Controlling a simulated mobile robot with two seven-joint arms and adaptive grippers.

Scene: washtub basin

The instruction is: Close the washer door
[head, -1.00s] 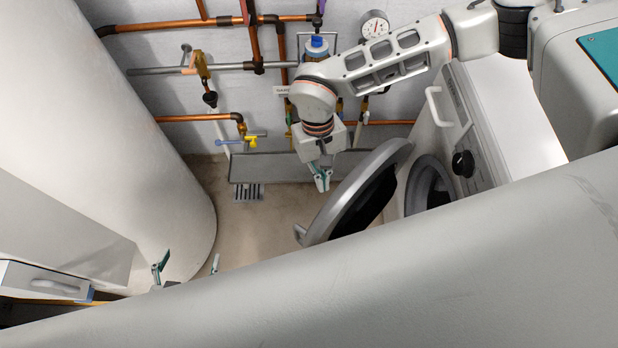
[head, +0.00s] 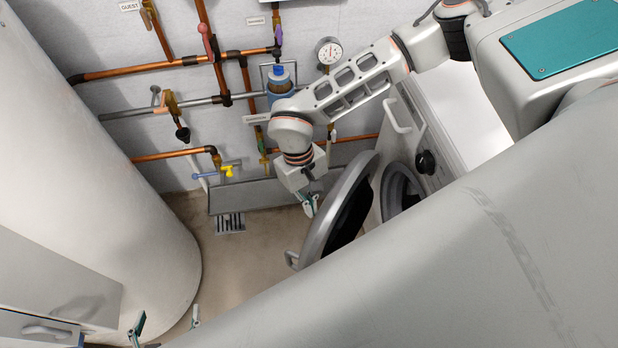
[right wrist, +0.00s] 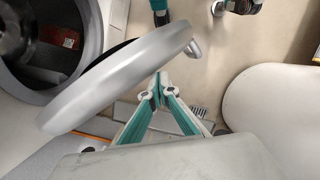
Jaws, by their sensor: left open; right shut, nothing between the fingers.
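The washer (head: 455,150) stands at the right with its round grey door (head: 318,232) swung open, away from the dark round opening (head: 402,188). A small handle (head: 292,260) sticks out from the door's free edge. My right gripper (head: 310,205) is shut and empty, pointing down beside the door's outer face; contact cannot be told. In the right wrist view the shut fingers (right wrist: 160,82) are just below the door rim (right wrist: 125,75) and its handle (right wrist: 194,50). My left gripper (head: 166,322) is open and empty at the bottom left, partly cut off; its fingers also show in the right wrist view (right wrist: 189,12).
A large white cylindrical tank (head: 100,180) fills the left. Copper pipes (head: 150,70), valves and a gauge (head: 329,50) line the back wall. A low grey trough (head: 255,194) and a floor drain (head: 230,222) lie below. Bare floor (head: 235,265) lies between tank and door.

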